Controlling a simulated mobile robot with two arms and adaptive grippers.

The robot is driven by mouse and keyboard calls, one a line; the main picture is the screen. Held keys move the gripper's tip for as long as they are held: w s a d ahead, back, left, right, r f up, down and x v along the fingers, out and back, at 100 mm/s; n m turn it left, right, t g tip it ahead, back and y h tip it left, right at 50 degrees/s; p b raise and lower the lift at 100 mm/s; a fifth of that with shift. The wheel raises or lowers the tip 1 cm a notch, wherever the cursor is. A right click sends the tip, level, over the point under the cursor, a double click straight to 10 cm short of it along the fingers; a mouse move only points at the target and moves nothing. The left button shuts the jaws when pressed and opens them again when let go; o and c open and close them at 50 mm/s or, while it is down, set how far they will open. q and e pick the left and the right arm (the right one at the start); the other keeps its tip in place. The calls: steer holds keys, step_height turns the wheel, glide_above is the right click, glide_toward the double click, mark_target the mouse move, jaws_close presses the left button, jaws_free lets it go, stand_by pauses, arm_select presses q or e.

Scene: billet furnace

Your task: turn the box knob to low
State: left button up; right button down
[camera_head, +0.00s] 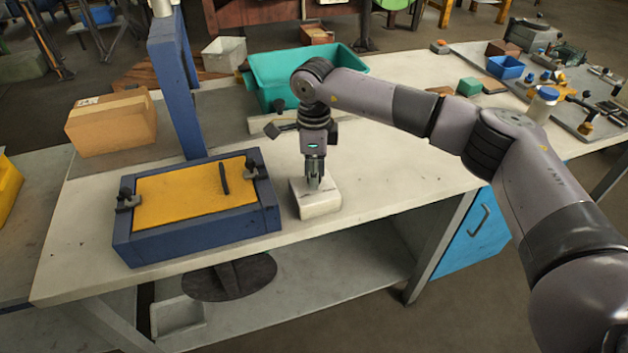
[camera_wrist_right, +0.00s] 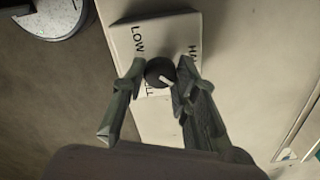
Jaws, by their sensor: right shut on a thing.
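The white control box (camera_head: 318,205) stands on the bench near its front edge. In the right wrist view the box (camera_wrist_right: 185,32) shows the label LOW at upper left, a partly hidden label starting HA at right, and one ending LL at the bottom. Its dark round knob (camera_wrist_right: 157,68) has a white pointer mark directed to the lower right in that view, away from LOW. My right gripper (camera_head: 314,186) reaches down onto the box from above. Its fingers (camera_wrist_right: 158,84) are shut on the knob, one on each side. The left gripper is not in view.
A blue frame with a yellow plate (camera_head: 185,197) stands left of the box. A teal bin (camera_head: 270,80) is behind, and a cardboard box (camera_head: 112,122) is at the back left. The bench top right of the white box (camera_head: 400,170) is clear.

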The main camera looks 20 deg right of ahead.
steer(key=n+b, duration=0.1)
steer(key=n, duration=0.2)
steer(key=shift+f+b, duration=0.1)
steer(key=shift+b, duration=0.25)
steer(key=n+b, duration=0.1)
steer(key=n, duration=0.2)
steer(key=shift+n+b, duration=0.3)
steer(key=shift+b, duration=0.1)
steer(key=n+b, duration=0.1)
steer(key=n, duration=0.2)
steer(key=shift+n, duration=0.3)
steer(key=n+b, duration=0.1)
steer(key=n, duration=0.2)
steer(key=shift+n, duration=0.3)
steer(key=n, duration=0.3)
steer(key=shift+r+n+b, duration=0.2)
steer(key=shift+n+b, duration=0.1)
steer(key=n, duration=0.3)
steer(key=shift+n, duration=0.3)
steer(key=n, duration=0.3)
steer(key=shift+n, duration=2.4)
steer(key=shift+b, duration=0.3)
